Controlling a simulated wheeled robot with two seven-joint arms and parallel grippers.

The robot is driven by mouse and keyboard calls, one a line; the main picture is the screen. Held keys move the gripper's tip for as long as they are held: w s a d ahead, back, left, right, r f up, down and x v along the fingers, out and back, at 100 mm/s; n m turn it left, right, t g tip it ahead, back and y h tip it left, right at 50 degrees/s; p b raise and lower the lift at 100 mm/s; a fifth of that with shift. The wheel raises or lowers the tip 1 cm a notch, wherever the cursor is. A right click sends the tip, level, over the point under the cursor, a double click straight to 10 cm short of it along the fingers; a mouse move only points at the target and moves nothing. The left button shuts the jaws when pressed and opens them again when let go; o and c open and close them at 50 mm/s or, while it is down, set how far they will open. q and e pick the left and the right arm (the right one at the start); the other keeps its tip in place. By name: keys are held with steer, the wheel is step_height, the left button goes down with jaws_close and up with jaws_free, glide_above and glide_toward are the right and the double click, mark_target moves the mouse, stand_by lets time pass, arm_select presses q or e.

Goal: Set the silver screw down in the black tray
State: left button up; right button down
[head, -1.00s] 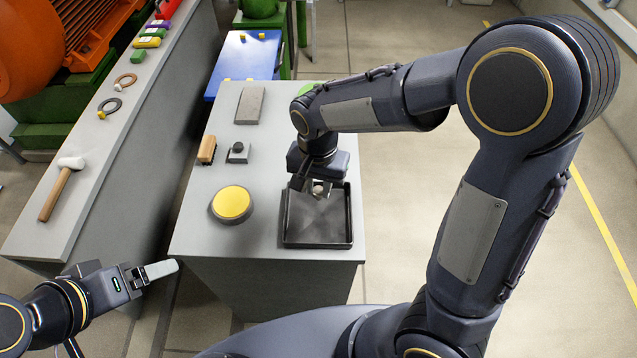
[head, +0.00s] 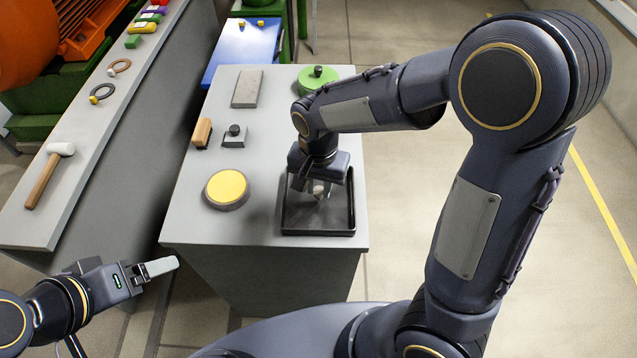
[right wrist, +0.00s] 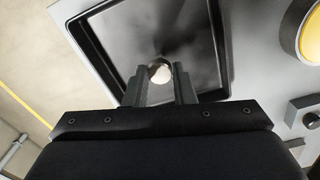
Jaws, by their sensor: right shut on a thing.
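The black tray (head: 288,215) lies at the front right of the grey worktop. My right gripper (head: 319,192) points down over the back part of the tray. It is shut on the silver screw (right wrist: 160,72), whose round pale head shows between the fingers in the right wrist view. The rest of the screw is hidden, and I cannot tell whether it touches the tray floor. The tray also fills the upper middle of the right wrist view (right wrist: 105,60). My left gripper (head: 160,268) is at the lower left, away from the worktop; its jaw gap cannot be made out.
On the worktop (head: 255,150) are a yellow round button (head: 227,188), a wooden brush (head: 202,132), a small block with a black knob (head: 235,136), a grey plate (head: 247,88) and a green round thing (head: 318,79). A mallet (head: 50,172) lies on the left bench.

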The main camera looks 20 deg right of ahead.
steer(key=shift+f+b, duration=0.45)
steer(key=shift+f, duration=0.15)
steer(key=c, duration=1.1)
jaws_free()
step_height(320, 180, up, 8)
steer(key=shift+f, duration=0.1)
steer(key=s+d+r+n+t+y, duration=0.1)
steer(key=s+d+t, duration=0.1)
steer(key=s, duration=0.3)
steer(key=s+d+r+n+t+y, duration=0.1)
steer(key=s+d+n+t, duration=0.1)
steer(key=s+d, duration=0.2)
steer(key=s+d+r+n+t+y, duration=0.1)
steer(key=s+d, duration=0.2)
steer(key=s, duration=0.4)
steer(key=shift+d+r+n+t+y, duration=0.15)
steer(key=shift+n+t+y, duration=0.15)
steer(key=shift+t+y, duration=0.1)
